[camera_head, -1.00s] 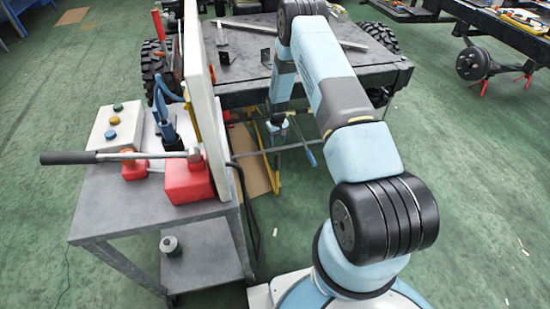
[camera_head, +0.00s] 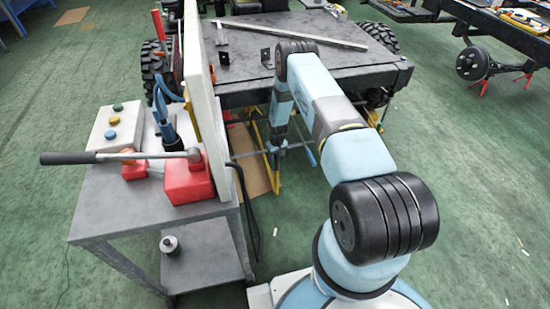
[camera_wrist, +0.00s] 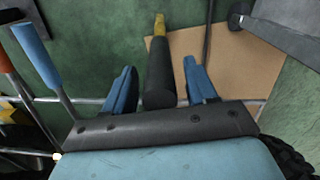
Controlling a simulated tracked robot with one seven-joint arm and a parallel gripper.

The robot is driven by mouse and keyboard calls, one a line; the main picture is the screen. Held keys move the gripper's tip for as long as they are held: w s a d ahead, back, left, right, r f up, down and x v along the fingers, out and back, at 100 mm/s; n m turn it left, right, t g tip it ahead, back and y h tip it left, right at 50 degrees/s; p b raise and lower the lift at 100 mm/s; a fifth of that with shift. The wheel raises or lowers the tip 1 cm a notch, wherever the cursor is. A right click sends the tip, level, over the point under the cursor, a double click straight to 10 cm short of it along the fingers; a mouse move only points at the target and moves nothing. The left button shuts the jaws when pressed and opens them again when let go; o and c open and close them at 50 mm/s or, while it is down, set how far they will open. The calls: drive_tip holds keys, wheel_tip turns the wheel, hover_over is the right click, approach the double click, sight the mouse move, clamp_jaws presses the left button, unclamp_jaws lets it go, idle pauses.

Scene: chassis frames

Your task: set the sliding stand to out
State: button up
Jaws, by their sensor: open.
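A dark cylindrical grip with a yellow end (camera_wrist: 160,75) shows in the wrist view, and it appears to belong to the yellow stand (camera_head: 277,181) under the chassis frame. My gripper (camera_wrist: 159,68) is open, with one blue finger on each side of the grip. Gaps show between the grip and both fingers; I cannot tell its depth relative to them. In the head view my gripper (camera_head: 274,150) is low, below the near edge of the chassis frame (camera_head: 300,90). The rest of the stand is largely hidden by my arm and the frame.
A blue-handled lever (camera_wrist: 38,55) and an orange handle (camera_wrist: 5,60) stand left in the wrist view. A brown sheet (camera_wrist: 235,60) lies on the floor. The grey cart (camera_head: 110,210) with red parts and an upright white panel (camera_head: 207,100) is close at left.

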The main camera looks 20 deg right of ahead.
clamp_jaws()
idle(0.6)
